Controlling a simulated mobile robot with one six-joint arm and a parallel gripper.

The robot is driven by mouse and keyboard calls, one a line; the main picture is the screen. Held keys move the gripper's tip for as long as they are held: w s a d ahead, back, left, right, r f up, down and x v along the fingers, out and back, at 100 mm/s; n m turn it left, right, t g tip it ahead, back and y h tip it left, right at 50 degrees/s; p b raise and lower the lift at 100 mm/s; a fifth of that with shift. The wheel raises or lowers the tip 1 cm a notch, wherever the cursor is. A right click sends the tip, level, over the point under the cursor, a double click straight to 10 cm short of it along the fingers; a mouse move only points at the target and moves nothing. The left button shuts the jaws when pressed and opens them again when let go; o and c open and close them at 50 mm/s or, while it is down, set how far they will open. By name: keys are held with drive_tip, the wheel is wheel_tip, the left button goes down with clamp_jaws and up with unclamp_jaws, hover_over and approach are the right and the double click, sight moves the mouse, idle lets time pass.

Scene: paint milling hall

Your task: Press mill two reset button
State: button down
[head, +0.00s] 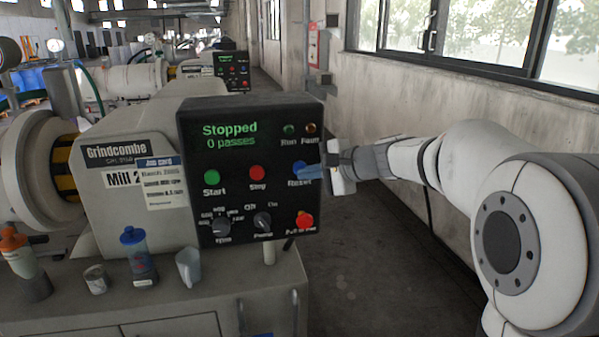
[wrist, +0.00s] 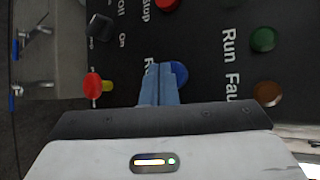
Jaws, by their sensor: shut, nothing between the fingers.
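The mill two control box (head: 250,165) is black and stands beside the machine labelled "Mill 2". Its display reads "Stopped, 0 passes". The blue reset button (head: 298,168) is at the right of the button row, with "Reset" below it. It also shows in the wrist view (wrist: 180,74), partly hidden behind my fingers. My gripper (head: 304,174) is shut and empty, its blue fingertips at the reset button from the right. In the wrist view my fingers (wrist: 160,80) overlap the button's edge. I cannot tell whether they touch it.
Near the reset button are the red stop button (head: 257,173), the green start button (head: 211,177) and a red emergency knob (head: 304,220). A blue-capped bottle (head: 138,255) and cups stand on the bench below. The aisle at the right is clear behind my arm.

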drive_tip(key=shift+s+d, duration=0.15)
drive_tip(key=shift+s, duration=0.25)
drive_tip(key=shift+s, duration=0.1)
drive_tip(key=s+b, duration=0.1)
drive_tip(key=s, duration=0.1)
drive_tip(key=s+d+b, duration=0.1)
drive_tip(key=s, duration=0.1)
drive_tip(key=shift+s+d, duration=0.15)
drive_tip(key=shift+s, duration=0.2)
idle(0.5)
drive_tip(key=s+d+f+n+g+h, duration=0.1)
drive_tip(key=s+d+f+n+h, duration=0.2)
drive_tip(key=s, duration=0.5)
drive_tip(key=s+d+f+n+g+h+p, duration=0.1)
drive_tip(key=s+d+f+n+g+h, duration=0.1)
drive_tip(key=s+d+f+n+h, duration=0.2)
drive_tip(key=s+d+f+n+g+h, duration=0.1)
drive_tip(key=s+d+f+n+h, duration=0.2)
drive_tip(key=s+d+f, duration=0.4)
drive_tip(key=s+f, duration=0.3)
drive_tip(key=s, duration=0.2)
drive_tip(key=shift+s+d+g+h, duration=0.2)
drive_tip(key=shift+g+h, duration=0.1)
drive_tip(key=shift+h, duration=0.1)
